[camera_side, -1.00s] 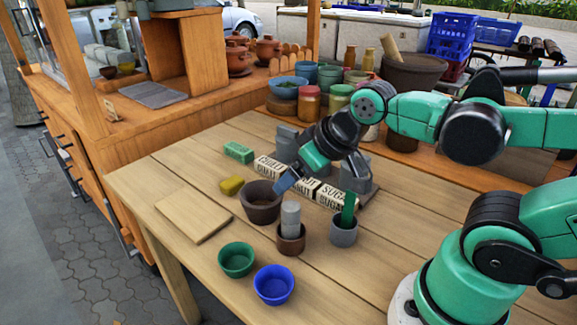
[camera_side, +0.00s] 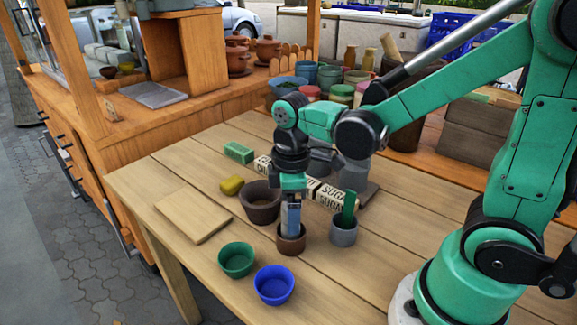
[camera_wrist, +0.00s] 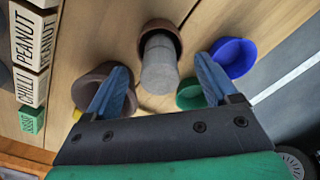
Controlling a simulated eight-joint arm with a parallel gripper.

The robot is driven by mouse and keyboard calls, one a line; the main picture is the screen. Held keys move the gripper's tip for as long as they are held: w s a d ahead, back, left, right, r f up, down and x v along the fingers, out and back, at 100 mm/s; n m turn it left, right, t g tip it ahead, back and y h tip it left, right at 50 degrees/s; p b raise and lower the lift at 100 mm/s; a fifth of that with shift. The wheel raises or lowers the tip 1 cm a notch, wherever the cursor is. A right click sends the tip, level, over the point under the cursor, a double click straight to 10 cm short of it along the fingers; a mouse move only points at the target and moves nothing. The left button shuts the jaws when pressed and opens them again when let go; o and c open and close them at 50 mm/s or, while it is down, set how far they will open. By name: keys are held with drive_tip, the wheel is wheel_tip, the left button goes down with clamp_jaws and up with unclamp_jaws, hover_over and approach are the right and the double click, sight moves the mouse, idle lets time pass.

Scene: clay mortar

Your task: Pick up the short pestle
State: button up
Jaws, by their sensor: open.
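A short grey pestle (camera_wrist: 159,68) stands in a small brown cup (camera_side: 291,246); its grey top faces up in the wrist view. My gripper (camera_side: 290,230) points down over the brown cup. In the wrist view its two blue fingers (camera_wrist: 160,75) are apart, with the pestle between and beyond them. I cannot tell whether they touch it. In the side view the fingers hide most of the pestle. The wide brown clay mortar (camera_side: 261,203) stands just left of the gripper and also shows in the wrist view (camera_wrist: 90,86).
A grey cup (camera_side: 344,235) holding a green stick (camera_side: 349,207) stands close on the right. A green bowl (camera_side: 237,260) and a blue bowl (camera_side: 274,286) are in front. Lettered boxes (camera_side: 338,199) lie behind. A wooden board (camera_side: 193,215) lies at left.

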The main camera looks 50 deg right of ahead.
drive_tip(key=shift+f, duration=1.5)
clamp_jaws()
